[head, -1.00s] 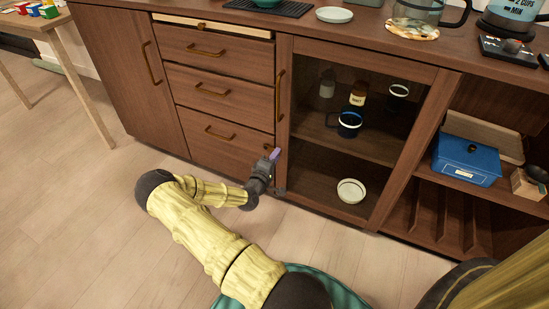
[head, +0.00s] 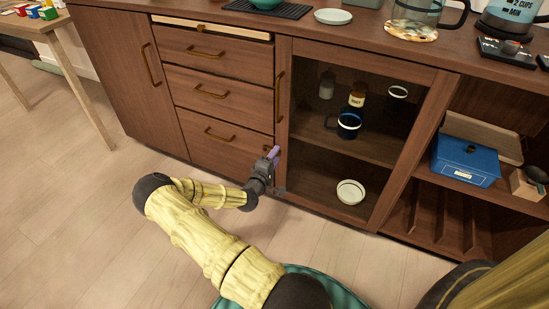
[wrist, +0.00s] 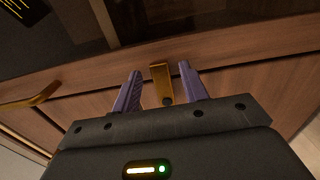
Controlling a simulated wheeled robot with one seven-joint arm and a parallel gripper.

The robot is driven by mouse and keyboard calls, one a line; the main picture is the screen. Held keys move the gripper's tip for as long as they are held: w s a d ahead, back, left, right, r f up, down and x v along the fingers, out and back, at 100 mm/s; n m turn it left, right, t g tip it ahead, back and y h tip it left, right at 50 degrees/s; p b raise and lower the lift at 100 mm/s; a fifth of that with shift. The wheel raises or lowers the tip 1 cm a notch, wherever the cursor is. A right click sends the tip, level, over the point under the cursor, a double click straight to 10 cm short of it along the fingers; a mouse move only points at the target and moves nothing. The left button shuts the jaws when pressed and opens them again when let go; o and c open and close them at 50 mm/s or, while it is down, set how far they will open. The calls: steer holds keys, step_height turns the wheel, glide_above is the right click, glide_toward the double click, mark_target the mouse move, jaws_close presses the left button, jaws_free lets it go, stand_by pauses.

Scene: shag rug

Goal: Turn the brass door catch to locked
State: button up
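The brass door catch (wrist: 161,84) shows in the wrist view as a small upright brass tab on the wooden cabinet frame. My gripper (wrist: 160,70) is open, with one purple finger on each side of the catch. Gaps show between the catch and both fingers, so it is not clamped. In the head view my gripper (head: 273,153) is at the lower left edge of the glass door (head: 322,165), which looks shut. The catch is hard to make out there, largely hidden by the gripper.
Drawers with brass handles (head: 211,94) are left of the door. A long brass door handle (head: 280,96) is above my gripper. A dark mug (head: 347,125) and a white bowl (head: 350,191) sit behind the glass. The floor (head: 60,210) at left is clear.

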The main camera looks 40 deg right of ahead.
steer(key=p+v, duration=0.4)
steer(key=v, duration=1.3)
steer(key=shift+a+p, duration=0.2)
steer(key=shift+p, duration=0.1)
